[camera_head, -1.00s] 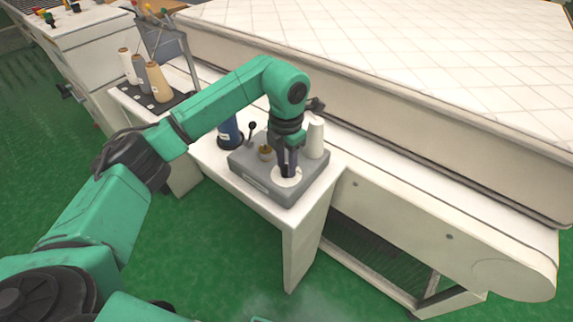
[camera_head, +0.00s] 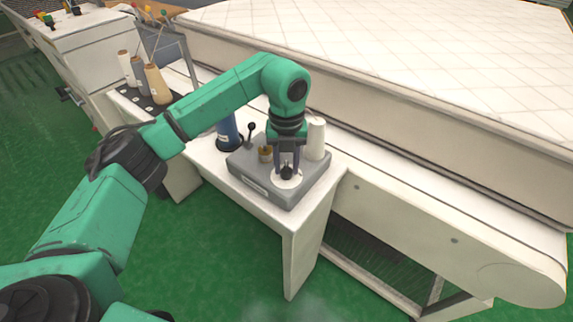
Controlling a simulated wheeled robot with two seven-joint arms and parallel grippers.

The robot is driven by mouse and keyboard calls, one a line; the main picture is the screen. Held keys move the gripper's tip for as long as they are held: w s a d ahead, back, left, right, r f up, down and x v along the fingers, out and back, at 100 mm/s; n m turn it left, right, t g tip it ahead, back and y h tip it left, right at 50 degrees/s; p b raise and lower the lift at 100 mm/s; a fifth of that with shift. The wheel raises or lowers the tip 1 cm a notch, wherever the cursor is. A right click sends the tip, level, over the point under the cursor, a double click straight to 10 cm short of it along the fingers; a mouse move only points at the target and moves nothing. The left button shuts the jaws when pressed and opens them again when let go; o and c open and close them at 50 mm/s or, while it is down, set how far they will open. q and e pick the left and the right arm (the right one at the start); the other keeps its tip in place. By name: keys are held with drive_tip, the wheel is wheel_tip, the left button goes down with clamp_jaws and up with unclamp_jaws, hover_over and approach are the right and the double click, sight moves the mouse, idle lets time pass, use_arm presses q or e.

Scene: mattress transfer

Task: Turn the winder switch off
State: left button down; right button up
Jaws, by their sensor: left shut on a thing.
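The winder is a grey box (camera_head: 258,186) on the white side table, with a white round plate (camera_head: 294,184) on its top right front. A small black switch knob (camera_head: 287,173) sits in the middle of that plate. My left gripper (camera_head: 287,170) points down over the plate, with its fingers on either side of the knob and shut on it. The fingers hide part of the knob. My right gripper is not in view.
A white thread cone (camera_head: 315,138) stands close to the right of my left gripper. A brass-coloured post (camera_head: 265,154), a black-knobbed lever (camera_head: 251,129) and a blue spool (camera_head: 228,134) stand to the left. The large quilted mattress (camera_head: 430,60) lies behind.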

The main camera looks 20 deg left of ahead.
sight(286, 166)
use_arm(q)
drive_tip(key=shift+w+r+n, duration=0.15)
drive_tip(key=shift+n, duration=0.45)
drive_tip(key=c, duration=0.8)
unclamp_jaws()
drive_tip(key=shift+o, duration=1.4)
wheel_tip(286, 166, up, 8)
drive_tip(key=shift+f+b, duration=0.1)
drive_tip(key=shift+b, duration=0.65)
wheel_tip(286, 166, up, 7)
drive_tip(key=p, duration=0.1)
drive_tip(key=shift+f, duration=0.15)
